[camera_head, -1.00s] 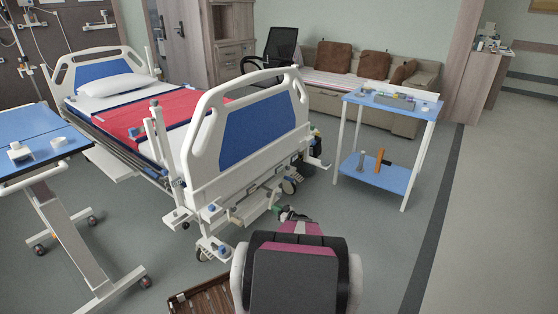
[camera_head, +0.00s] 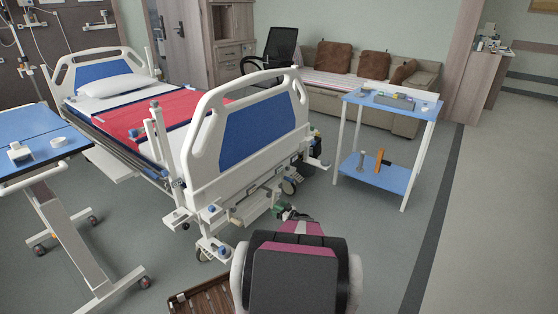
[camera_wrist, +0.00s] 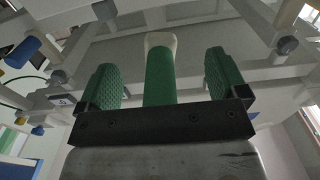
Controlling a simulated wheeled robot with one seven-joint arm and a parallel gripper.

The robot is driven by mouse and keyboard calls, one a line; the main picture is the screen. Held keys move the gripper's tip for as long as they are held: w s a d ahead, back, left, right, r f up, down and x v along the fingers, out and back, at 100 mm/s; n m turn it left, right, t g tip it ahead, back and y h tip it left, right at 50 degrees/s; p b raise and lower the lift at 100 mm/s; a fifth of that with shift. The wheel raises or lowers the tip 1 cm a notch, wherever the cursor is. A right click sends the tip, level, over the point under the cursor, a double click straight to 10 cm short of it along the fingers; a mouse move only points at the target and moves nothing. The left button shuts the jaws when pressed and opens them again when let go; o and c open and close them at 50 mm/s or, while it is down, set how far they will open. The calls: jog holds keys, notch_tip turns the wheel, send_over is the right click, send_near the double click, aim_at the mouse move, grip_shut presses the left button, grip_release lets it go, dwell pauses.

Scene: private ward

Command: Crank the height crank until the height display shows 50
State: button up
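The hospital bed (camera_head: 262,133) stands with its white and blue footboard toward me. Crank handles sit low at its foot end, among them a beige one (camera_head: 237,216) and a green one (camera_head: 278,208). My gripper (camera_head: 290,214) is low at the foot end, beside the green handle and partly hidden by my arm. In the wrist view, a green handle with a cream end (camera_wrist: 160,75) stands between the two green finger pads of my gripper (camera_wrist: 163,80). The fingers are open, with a gap on each side of it. I cannot make out the height display or any number.
A blue-topped overbed table (camera_head: 40,135) stands at the left. A blue two-shelf trolley (camera_head: 376,172) with small items stands at the right. A brown slatted object (camera_head: 205,300) lies low in front, left of my arm. The floor right of my arm is clear.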

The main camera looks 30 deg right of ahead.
jog(key=shift+o, duration=0.2)
jog(key=shift+s, duration=0.1)
jog(key=v, duration=0.7)
jog(key=shift+s, duration=0.35)
jog(key=shift+d, duration=0.1)
